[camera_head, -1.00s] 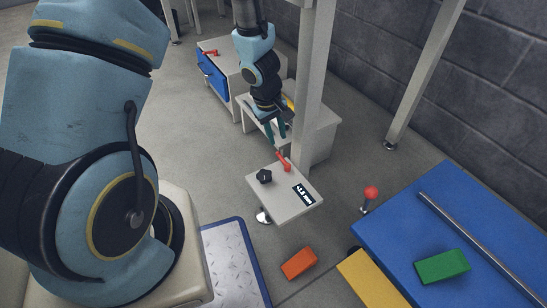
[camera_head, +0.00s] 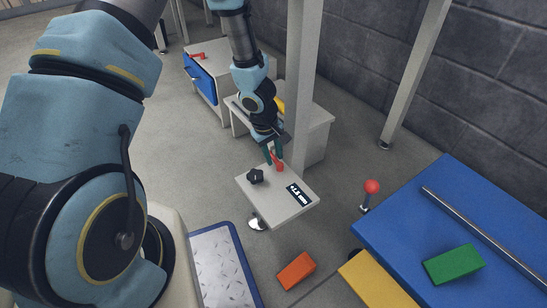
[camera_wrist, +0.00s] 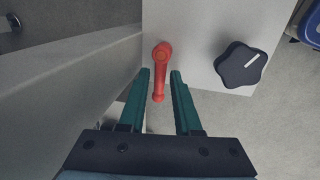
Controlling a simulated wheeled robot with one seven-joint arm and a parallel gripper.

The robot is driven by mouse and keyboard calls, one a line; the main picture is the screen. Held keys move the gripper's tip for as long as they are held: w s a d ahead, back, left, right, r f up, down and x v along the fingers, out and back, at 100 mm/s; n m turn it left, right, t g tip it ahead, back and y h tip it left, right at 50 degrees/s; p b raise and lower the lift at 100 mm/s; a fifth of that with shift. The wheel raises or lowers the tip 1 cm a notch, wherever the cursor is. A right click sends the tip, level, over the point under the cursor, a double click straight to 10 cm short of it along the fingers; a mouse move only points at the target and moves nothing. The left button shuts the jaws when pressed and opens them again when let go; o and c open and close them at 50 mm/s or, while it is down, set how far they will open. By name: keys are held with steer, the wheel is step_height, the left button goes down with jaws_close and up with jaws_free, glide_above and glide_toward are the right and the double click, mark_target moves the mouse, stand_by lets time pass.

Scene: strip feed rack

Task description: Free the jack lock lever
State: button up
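The red lock lever (camera_head: 278,162) sits on top of a small light panel (camera_head: 290,208) beside a black star knob (camera_head: 255,176). In the wrist view the lever (camera_wrist: 159,72) points from its pivot back toward me, with its handle between my fingers. My gripper (camera_head: 275,155) is open at the lever. In the wrist view its two green fingers (camera_wrist: 160,73) stand on either side of the handle, with a visible gap on each side. The knob (camera_wrist: 241,65) with a white mark lies to the right. Contact with the panel cannot be told.
A grey post (camera_head: 300,90) rises close beside the panel. A blue table (camera_head: 400,228) with a green block (camera_head: 453,264) and a metal rod is at right. A red ball-topped stick (camera_head: 371,187), an orange block (camera_head: 296,270) and a blue-edged plate (camera_head: 222,265) are nearby.

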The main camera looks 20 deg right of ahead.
jaws_close()
stand_by(0.3)
steer(key=shift+a+f+n+b, duration=0.1)
steer(key=shift+n+b, duration=0.2)
steer(key=shift+s+a+n+b, duration=0.1)
steer(key=shift+a+n+b, duration=0.05)
steer(key=shift+n+b, duration=0.7)
steer(key=n, duration=0.1)
steer(key=b, duration=0.1)
steer(key=n, duration=0.1)
steer(key=shift+s+a+n+t, duration=0.25)
steer(key=shift+n+t, duration=0.1)
steer(key=shift+t, duration=0.05)
steer(key=n, duration=0.2)
steer(key=shift+s+a+n+y+b, duration=0.25)
steer(key=shift+n+y+b, duration=0.05)
steer(key=shift+s+a+n+t+y, duration=0.1)
steer(key=shift+s+n+t+y, duration=0.1)
steer(key=shift+n, duration=0.65)
steer(key=shift+s+a+n+t+y, duration=0.1)
steer(key=shift+s+n+t, duration=0.1)
steer(key=shift+n, duration=0.65)
